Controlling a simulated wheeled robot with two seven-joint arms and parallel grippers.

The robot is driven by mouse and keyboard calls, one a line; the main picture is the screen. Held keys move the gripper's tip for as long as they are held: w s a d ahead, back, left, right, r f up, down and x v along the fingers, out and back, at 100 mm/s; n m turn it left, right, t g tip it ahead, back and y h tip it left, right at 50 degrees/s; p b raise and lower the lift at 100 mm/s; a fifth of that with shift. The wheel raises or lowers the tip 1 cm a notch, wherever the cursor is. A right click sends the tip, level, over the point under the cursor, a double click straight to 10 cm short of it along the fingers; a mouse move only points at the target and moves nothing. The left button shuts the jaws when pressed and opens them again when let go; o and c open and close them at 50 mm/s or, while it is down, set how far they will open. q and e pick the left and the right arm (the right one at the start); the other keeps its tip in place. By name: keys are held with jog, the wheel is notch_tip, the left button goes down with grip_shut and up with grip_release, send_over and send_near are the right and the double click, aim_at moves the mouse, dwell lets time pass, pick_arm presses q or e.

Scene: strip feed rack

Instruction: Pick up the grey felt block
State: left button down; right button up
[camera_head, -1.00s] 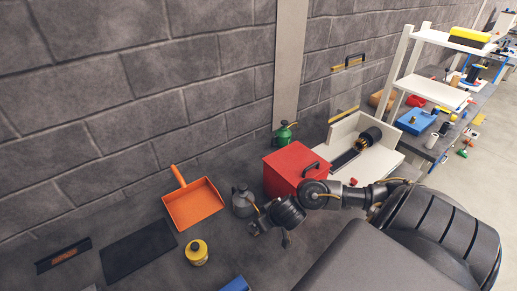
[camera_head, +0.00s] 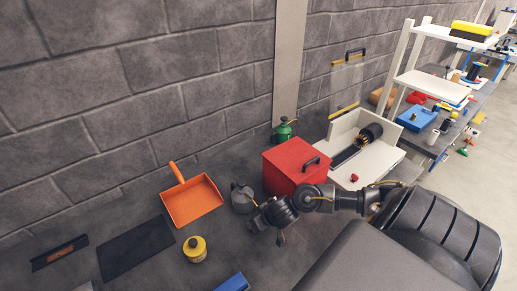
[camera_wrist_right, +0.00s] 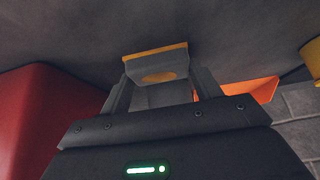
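My right gripper (camera_head: 268,230) hangs over the dark bench beside the grey can, left of the red box. In the right wrist view its two fingers (camera_wrist_right: 161,92) stand apart. A light grey piece with a yellow edge (camera_wrist_right: 155,66) shows between the fingertips. I cannot tell whether it is the grey felt block, nor whether the fingers press on it. No grey felt block can be made out with certainty in the head view. My left gripper is out of view.
The red box (camera_head: 285,170) stands close to the right gripper. The grey can (camera_head: 242,198), orange dustpan (camera_head: 193,201), yellow-topped tin (camera_head: 195,250), blue item (camera_head: 233,283) and black mat (camera_head: 136,247) are on the bench.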

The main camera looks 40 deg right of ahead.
jog(key=shift+c, duration=1)
